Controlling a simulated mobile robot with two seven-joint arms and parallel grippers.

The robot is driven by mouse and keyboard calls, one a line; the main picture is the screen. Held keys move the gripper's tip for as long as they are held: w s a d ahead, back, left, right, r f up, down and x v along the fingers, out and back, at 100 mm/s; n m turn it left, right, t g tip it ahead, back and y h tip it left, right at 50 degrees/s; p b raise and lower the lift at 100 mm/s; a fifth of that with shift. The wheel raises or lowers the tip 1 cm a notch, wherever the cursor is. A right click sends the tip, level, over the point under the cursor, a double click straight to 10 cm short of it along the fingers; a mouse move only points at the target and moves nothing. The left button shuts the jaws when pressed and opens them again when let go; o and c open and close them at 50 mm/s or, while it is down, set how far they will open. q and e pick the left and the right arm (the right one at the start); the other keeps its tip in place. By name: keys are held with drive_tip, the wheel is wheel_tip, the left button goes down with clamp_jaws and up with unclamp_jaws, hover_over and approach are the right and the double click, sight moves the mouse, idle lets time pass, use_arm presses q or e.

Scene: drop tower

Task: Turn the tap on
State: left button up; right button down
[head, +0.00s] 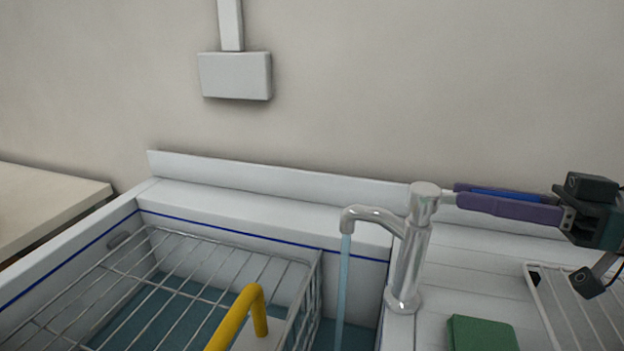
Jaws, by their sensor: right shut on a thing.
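The chrome tap (411,258) stands upright on the sink's edge, its spout curving left over the basin. A light blue stream of water (344,290) runs straight down from the spout. A thin lever (448,197) sticks out to the right from the tap's top. My right gripper (457,197) comes in from the right, its long purple fingers shut on the lever's end. How much of the lever lies between the fingers is hidden. My left gripper is not in view.
A wire rack (190,270) sits in the sink at left, with a yellow curved handle (254,300) in front. A green block (482,334) lies on the counter right of the tap, beside a white wire rack (575,310). A grey box (235,76) is on the wall.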

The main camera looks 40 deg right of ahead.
drive_tip(key=shift+w+d+n+g+y+b, duration=0.1)
drive_tip(key=shift+d+n+g+y+b, duration=0.05)
drive_tip(key=shift+n+g+y+b, duration=0.15)
idle(0.4)
drive_tip(key=c, duration=0.7)
unclamp_jaws()
drive_tip(key=v, duration=1)
drive_tip(key=shift+w+d+b, duration=0.1)
drive_tip(key=shift+b, duration=0.2)
